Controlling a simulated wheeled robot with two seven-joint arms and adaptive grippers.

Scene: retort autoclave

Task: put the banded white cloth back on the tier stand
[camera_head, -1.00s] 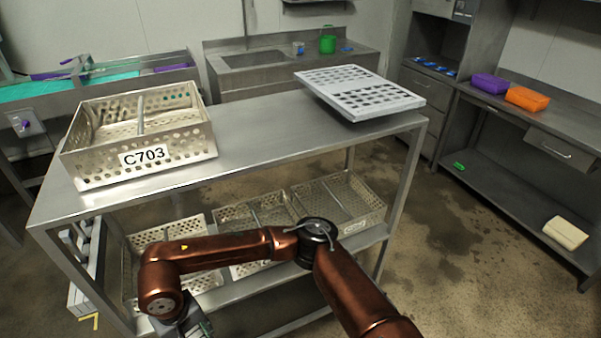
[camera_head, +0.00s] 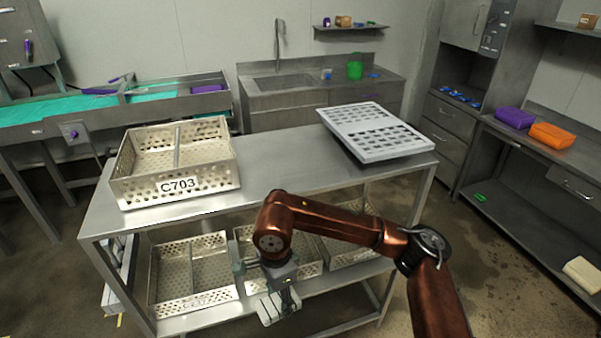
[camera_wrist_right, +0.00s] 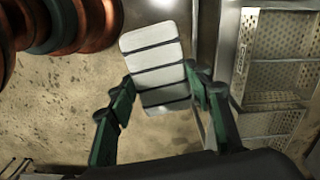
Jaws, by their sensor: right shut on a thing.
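My right gripper (camera_head: 279,299) hangs in front of the steel table's lower shelf. It is shut on the banded white cloth (camera_head: 268,312), a flat white block with dark bands. In the right wrist view the cloth (camera_wrist_right: 152,55) lies between the green fingers, with bare floor behind it. The steel table (camera_head: 270,172) has a top and a lower shelf. A white stacked thing (camera_head: 113,290) stands low at the table's left end, mostly hidden; I cannot tell whether it is the tier stand. My left gripper is not in view.
A perforated basket marked C703 (camera_head: 176,185) and a grey slotted tray (camera_head: 385,150) stand on the table top, with clear steel between them. Several baskets (camera_head: 190,306) fill the lower shelf. A side bench (camera_head: 500,212) with purple and orange bundles stands at the right.

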